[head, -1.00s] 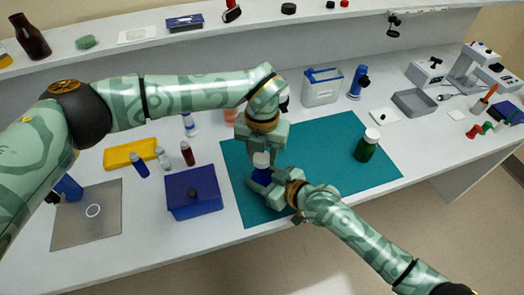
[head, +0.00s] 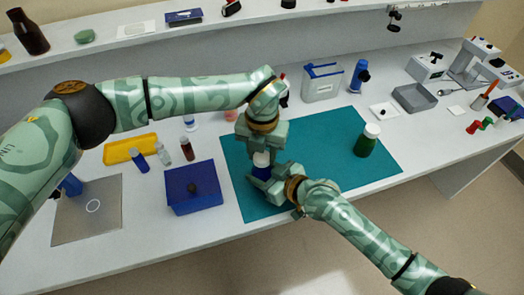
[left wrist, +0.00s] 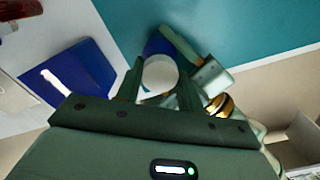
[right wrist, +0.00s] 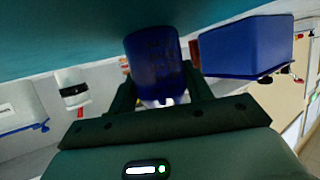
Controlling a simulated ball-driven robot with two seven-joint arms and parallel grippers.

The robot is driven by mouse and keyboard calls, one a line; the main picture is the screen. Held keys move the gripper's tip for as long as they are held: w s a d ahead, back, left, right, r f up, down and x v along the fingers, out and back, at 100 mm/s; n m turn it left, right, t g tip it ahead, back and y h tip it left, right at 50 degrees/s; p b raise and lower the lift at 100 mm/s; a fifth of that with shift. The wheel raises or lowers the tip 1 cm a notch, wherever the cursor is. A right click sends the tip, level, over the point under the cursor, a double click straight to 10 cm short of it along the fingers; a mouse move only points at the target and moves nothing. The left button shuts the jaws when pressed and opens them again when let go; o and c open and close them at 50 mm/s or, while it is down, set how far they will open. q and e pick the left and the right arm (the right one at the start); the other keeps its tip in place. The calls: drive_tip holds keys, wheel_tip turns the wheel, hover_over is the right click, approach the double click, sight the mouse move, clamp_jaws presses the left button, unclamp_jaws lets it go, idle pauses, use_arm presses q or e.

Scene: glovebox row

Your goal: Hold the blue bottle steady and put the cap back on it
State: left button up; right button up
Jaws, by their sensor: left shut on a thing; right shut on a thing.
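The blue bottle (head: 261,173) is upright over the teal mat, between the jaws of my right gripper (head: 264,182). In the right wrist view the blue body (right wrist: 155,62) fills the space between the fingers. The white cap (head: 261,159) is directly above the bottle, at the tips of my left gripper (head: 262,149), which comes from above. In the left wrist view the round white cap (left wrist: 160,74) is between the shut fingers, with blue of the bottle behind it. The jaws hide the join, so I cannot tell whether the cap is seated.
A green bottle with a white cap (head: 367,140) stands on the right of the teal mat (head: 320,170). A blue box (head: 194,188) is just left of the mat. Small bottles and a yellow tray (head: 130,149) lie further left. The mat's right half is mostly clear.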

use_arm(q)
drive_tip(key=shift+f, duration=0.55)
